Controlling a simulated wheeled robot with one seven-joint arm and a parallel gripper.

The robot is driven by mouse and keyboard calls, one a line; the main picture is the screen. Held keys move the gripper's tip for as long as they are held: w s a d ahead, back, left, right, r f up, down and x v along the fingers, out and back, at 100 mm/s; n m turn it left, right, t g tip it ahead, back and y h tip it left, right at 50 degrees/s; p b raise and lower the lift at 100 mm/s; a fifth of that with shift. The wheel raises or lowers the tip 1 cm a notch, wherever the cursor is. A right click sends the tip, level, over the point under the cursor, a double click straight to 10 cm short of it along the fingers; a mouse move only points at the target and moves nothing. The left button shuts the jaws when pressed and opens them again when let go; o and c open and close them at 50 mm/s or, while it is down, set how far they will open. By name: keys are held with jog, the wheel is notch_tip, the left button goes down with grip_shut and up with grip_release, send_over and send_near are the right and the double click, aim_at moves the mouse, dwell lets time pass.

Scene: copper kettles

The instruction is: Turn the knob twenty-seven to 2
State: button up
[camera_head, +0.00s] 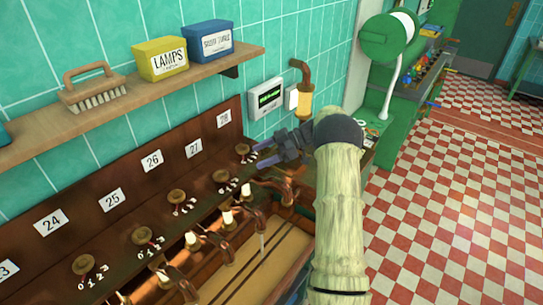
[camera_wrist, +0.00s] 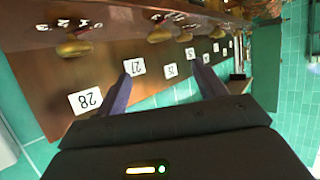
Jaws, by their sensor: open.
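Knob twenty-seven (camera_head: 221,176) is a round brass knob on the dark wooden panel, below the white label 27 (camera_head: 194,148). Small white digits lie beside it; its pointer setting is too small to read. In the wrist view, which is upside down, the knob (camera_wrist: 159,35) shows beyond the fingertips, near label 27 (camera_wrist: 134,67). My gripper (camera_head: 258,155) is open and empty. Its fingers point left at the right end of the panel, close to knob twenty-eight (camera_head: 242,148) and apart from knob twenty-seven.
More brass knobs, such as the one under label 26 (camera_head: 177,196), run along the panel to the left. Copper pipes (camera_head: 270,187) stand in front, over a wooden trough. A shelf (camera_head: 130,97) with a brush and boxes is above. A small display (camera_head: 266,96) hangs on the wall.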

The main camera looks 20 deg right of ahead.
jog(key=v, duration=0.3)
jog(key=shift+r, duration=0.1)
dwell(0.3)
jog(key=w+a+r+m+t+h, duration=0.5)
jog(key=w+a+r+m+t, duration=0.15)
jog(key=r+t, duration=0.35)
jog(key=s+a+f+m+g+h, duration=0.2)
jog(key=s+f+m+g, duration=0.1)
jog(key=s, duration=0.9)
jog(key=s+a+f+m+g+h, duration=0.2)
jog(key=s+f+m+g+h, duration=0.1)
jog(key=s, duration=0.9)
jog(key=s+a+f+m+g+h, duration=0.2)
jog(key=s+f+m+g+h, duration=0.1)
jog(key=s, duration=0.9)
notch_tip(320, 180, down, 3)
jog(key=shift+a+r+g, duration=0.25)
jog(key=shift+a+g, duration=0.15)
jog(key=shift+g, duration=0.1)
